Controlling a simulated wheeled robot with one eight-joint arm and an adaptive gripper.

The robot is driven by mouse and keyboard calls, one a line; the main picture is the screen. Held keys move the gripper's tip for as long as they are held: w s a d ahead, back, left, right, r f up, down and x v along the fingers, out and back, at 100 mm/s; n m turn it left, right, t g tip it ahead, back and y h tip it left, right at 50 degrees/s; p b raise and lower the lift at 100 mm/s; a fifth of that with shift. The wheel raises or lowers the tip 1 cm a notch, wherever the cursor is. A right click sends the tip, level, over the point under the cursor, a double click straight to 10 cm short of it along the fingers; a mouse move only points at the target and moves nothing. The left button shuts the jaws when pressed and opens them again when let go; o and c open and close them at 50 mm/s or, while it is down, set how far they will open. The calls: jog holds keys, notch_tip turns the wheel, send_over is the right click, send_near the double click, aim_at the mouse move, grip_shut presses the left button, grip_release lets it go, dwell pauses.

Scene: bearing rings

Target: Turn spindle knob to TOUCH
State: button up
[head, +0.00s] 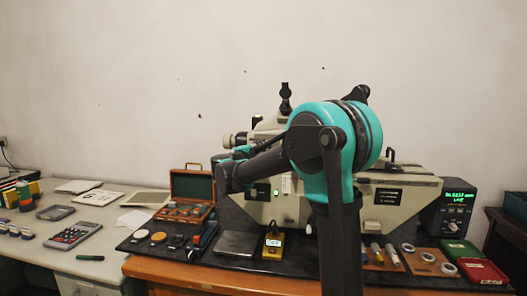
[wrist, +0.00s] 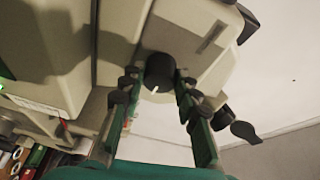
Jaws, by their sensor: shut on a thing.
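The spindle knob (wrist: 158,68) is a round black knob with a white pointer mark, on the pale beige body of the measuring machine (wrist: 118,55). In the wrist view the mark shows on the knob's lower edge. My gripper (wrist: 158,76) has its two green fingers with dark pads on either side of the knob, shut on it. The machine (head: 400,198) also shows in the head view, where my teal and black arm covers much of its middle. The knob and my fingertips cannot be made out there. No TOUCH label is legible.
A black lever (wrist: 243,130) sits right of my fingers. In the head view, a display box (head: 453,212) with green digits stands right, near green and red trays (head: 482,271).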

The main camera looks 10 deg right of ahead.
dwell(0.4)
jog(key=o, duration=1.2)
jog(key=shift+c, duration=0.2)
jog(key=v, duration=1.2)
jog(key=shift+f, duration=0.15)
